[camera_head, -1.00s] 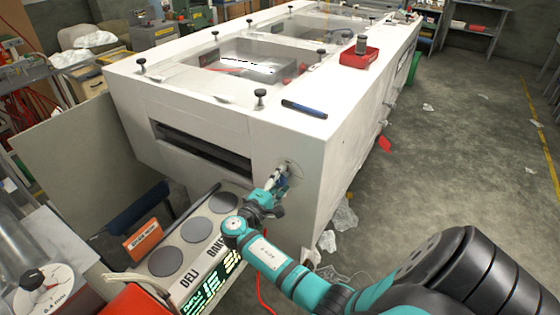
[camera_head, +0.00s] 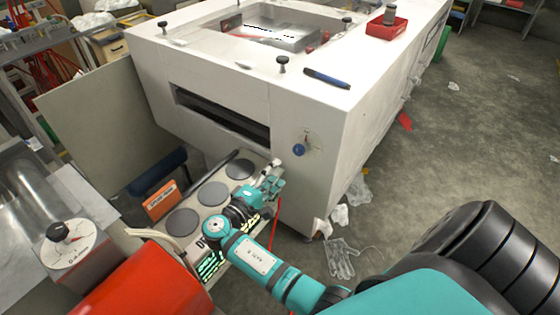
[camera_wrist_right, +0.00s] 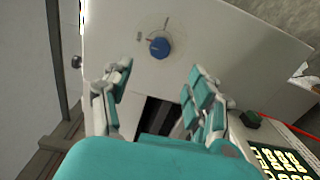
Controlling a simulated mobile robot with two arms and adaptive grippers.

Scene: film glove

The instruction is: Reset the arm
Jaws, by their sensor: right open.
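My right gripper (camera_head: 272,180) is in front of the large white machine (camera_head: 310,105), low over the right end of the panel with grey discs. Its two fingers stand apart with nothing between them; it also shows open in the right wrist view (camera_wrist_right: 155,95). A blue knob (camera_head: 299,150) is on the machine's front face, above and to the right of the gripper and apart from it. In the right wrist view the knob (camera_wrist_right: 159,47) lies beyond the fingertips. My left gripper is not in view.
A dial box (camera_head: 75,240) stands at the left. A red tray (camera_head: 387,28) and blue pen-like object (camera_head: 327,77) lie on the machine. A clear glove (camera_head: 342,258) lies on the floor, which is mostly open at right.

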